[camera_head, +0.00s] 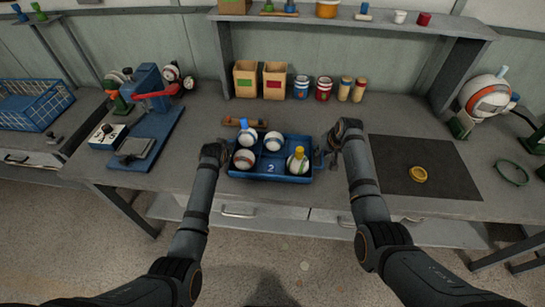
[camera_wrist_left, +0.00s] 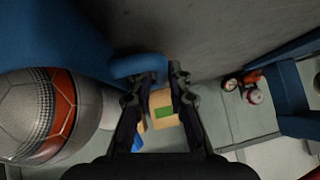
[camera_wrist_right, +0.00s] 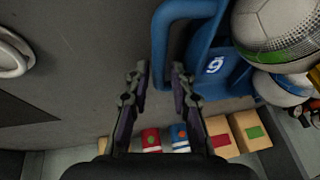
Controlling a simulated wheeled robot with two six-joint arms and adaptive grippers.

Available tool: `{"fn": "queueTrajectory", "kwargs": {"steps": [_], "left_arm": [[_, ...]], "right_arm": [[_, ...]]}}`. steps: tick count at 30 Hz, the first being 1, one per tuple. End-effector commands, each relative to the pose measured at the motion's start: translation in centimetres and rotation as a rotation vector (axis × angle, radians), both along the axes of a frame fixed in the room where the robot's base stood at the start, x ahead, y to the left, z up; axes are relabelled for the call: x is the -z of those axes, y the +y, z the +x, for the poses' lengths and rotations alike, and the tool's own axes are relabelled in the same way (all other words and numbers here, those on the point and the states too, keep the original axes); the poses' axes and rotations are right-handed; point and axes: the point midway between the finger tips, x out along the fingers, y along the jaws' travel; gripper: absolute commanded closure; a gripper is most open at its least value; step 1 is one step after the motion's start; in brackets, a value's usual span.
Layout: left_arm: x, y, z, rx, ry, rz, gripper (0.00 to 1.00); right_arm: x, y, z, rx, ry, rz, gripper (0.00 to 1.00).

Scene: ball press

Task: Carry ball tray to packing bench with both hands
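The blue ball tray (camera_head: 270,180), marked 2, sits on the bench in front of me and holds several white balls in its compartments. A blue peg stands at its back left, and a yellow peg (camera_head: 299,153) tops the front right ball. My left gripper (camera_head: 217,152) is at the tray's left end; in its wrist view the blue handle (camera_wrist_left: 135,67) reaches between the parted fingers (camera_wrist_left: 165,75). My right gripper (camera_head: 337,140) is at the right end; its open fingers (camera_wrist_right: 160,75) straddle the right handle (camera_wrist_right: 159,45). I cannot tell whether any finger touches a handle.
A blue press (camera_head: 155,120) stands on the left and a blue wire basket (camera_head: 35,105) farther left. Boxes (camera_head: 245,80) and cans stand behind the tray. A dark mat (camera_head: 415,165) with a yellow ring lies right. A ball fixture (camera_head: 487,97) stands far right.

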Motion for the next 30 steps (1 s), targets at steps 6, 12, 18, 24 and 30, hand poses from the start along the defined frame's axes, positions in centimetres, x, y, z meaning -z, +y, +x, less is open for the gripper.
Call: {"fn": "queueTrajectory", "kwargs": {"steps": [6,12,18,24,30], "left_arm": [[0.0,0.0,0.0,0.000,0.000,0.000,1.00],[0.0,0.0,0.0,0.000,0.000,0.000,1.00],[-0.2,0.0,0.0,0.000,-0.002,0.000,1.00],[-1.4,0.0,0.0,0.001,-0.003,0.000,1.00],[-4.0,0.0,0.0,0.001,-0.003,0.000,1.00]], "right_arm": [[0.0,0.0,0.0,0.000,0.001,0.000,1.00],[0.0,0.0,0.0,0.000,0.001,0.000,1.00],[-0.1,0.0,0.0,0.000,-0.001,0.000,1.00],[-1.4,0.0,0.0,0.000,-0.001,0.000,1.00],[-4.0,0.0,0.0,0.000,-0.001,0.000,1.00]]}}
